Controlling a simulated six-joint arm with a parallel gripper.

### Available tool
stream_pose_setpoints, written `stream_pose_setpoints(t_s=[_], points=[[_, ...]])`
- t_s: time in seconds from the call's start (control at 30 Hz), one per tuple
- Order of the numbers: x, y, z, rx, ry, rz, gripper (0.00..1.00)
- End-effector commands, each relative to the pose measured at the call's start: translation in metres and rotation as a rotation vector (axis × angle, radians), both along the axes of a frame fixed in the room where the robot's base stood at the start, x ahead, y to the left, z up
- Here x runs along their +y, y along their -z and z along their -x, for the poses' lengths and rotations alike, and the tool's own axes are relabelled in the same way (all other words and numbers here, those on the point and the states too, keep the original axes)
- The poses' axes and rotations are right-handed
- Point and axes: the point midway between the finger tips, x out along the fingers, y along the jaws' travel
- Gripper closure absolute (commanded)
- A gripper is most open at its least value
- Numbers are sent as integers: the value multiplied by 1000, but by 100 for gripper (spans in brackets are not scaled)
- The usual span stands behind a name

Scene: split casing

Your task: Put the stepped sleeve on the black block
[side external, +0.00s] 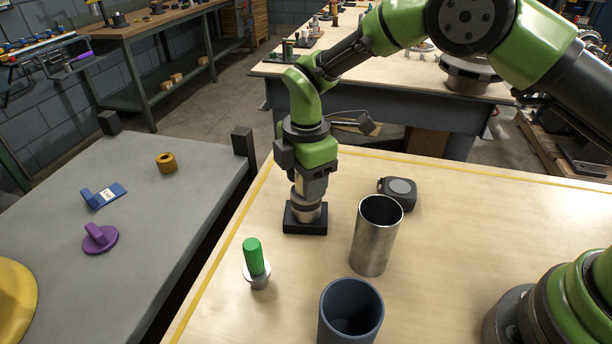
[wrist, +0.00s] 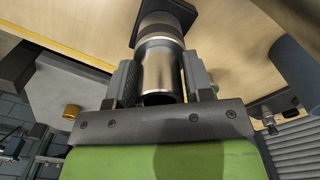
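The stepped sleeve (side external: 306,211) is a silvery metal cylinder with a wider ringed lower part. It stands upright over the black block (side external: 291,224), a low square block on the wooden table. Its lower end appears to meet the block's top; the exact contact is hard to see. My gripper (side external: 309,186) points down with its fingers on both sides of the sleeve's upper part, shut on it. In the wrist view, the sleeve (wrist: 161,72) sits between the two fingers of my gripper (wrist: 162,84), and the black block (wrist: 181,10) shows beyond its far end.
A steel tube (side external: 371,248) and a dark tape measure (side external: 399,192) stand right of the block. A blue-grey cup (side external: 334,322) and a green-handled flanged part (side external: 253,257) are nearer the camera. A grey table (side external: 150,220) with small parts lies left, across a gap.

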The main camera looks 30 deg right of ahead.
Motion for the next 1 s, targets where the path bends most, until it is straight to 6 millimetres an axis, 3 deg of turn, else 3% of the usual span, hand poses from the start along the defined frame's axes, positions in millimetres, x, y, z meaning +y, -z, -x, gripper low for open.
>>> stream_pose_setpoints(t_s=[0.07, 0.43, 0.8, 1.0], points=[[0, 0, 0, 0, 0, 0, 36], [0, -8, 0, -1, 0, -1, 36], [0, -83, -1, -5, 1, -2, 36], [0, -114, 0, -2, 1, -1, 36]])
